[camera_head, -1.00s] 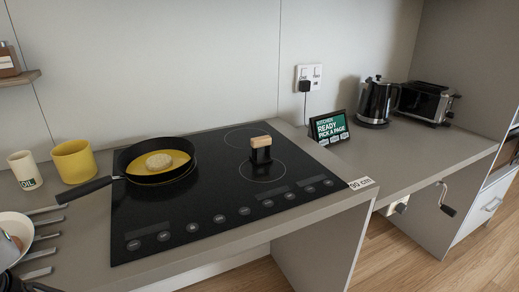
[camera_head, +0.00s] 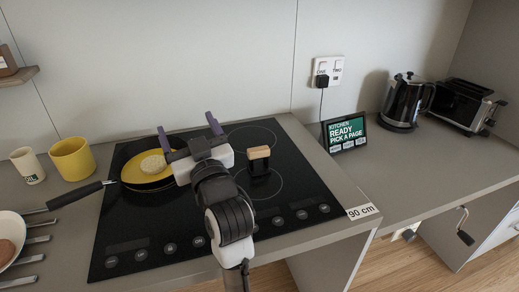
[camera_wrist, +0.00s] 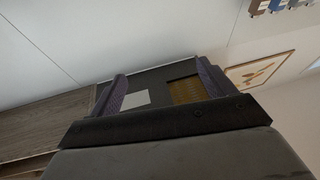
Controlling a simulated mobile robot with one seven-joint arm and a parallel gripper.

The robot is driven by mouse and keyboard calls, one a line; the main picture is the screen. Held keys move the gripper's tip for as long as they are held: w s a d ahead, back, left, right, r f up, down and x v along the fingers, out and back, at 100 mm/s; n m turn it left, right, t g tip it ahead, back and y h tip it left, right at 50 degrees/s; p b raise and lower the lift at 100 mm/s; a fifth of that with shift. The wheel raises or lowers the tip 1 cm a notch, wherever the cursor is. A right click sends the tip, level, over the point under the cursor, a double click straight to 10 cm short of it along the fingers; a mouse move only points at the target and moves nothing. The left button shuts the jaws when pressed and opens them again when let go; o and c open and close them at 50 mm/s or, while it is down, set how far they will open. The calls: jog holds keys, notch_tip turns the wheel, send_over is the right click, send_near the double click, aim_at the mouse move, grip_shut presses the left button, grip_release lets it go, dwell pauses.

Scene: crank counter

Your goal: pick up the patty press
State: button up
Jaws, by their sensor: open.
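The patty press (camera_head: 259,160), with a light wooden handle on a black stand, is upright on the black cooktop right of the frying pan. My gripper (camera_head: 187,126) is raised over the cooktop, its two purple fingers spread apart and pointing up and away. It is left of the press in the head view, apart from it and empty. In the wrist view my open gripper (camera_wrist: 162,82) faces the wall, and the press does not show there.
A frying pan (camera_head: 133,168) with yellow inside and a pale patty (camera_head: 154,165) is left of the press, partly hidden by my gripper. A yellow mug (camera_head: 72,158) is at the left. A tablet (camera_head: 345,134), kettle (camera_head: 403,102) and toaster (camera_head: 466,103) stand at the right.

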jog(key=w+d+f+m+g+h+p, duration=0.25)
jog(key=d+f+h, duration=0.3)
jog(key=d, duration=0.55)
jog(key=g+p, duration=0.1)
jog(key=g, duration=0.2)
send_near(260, 152)
jog(key=shift+m+t, duration=0.25)
jog(key=x, duration=0.2)
jog(key=p+x, duration=0.1)
jog(key=f+x, duration=0.1)
jog(key=x, duration=0.1)
jog(key=shift+a+p, duration=0.4)
jog(key=shift+a, duration=0.05)
jog(key=p+x, duration=0.1)
jog(key=x, duration=0.2)
jog(key=p+x, duration=0.1)
jog(key=x, duration=0.1)
jog(key=shift+w+d+r+p, duration=0.15)
jog(key=shift+w+d+p, duration=0.1)
jog(key=shift+w+p, duration=0.1)
jog(key=shift+w, duration=0.2)
jog(key=c, duration=1.8)
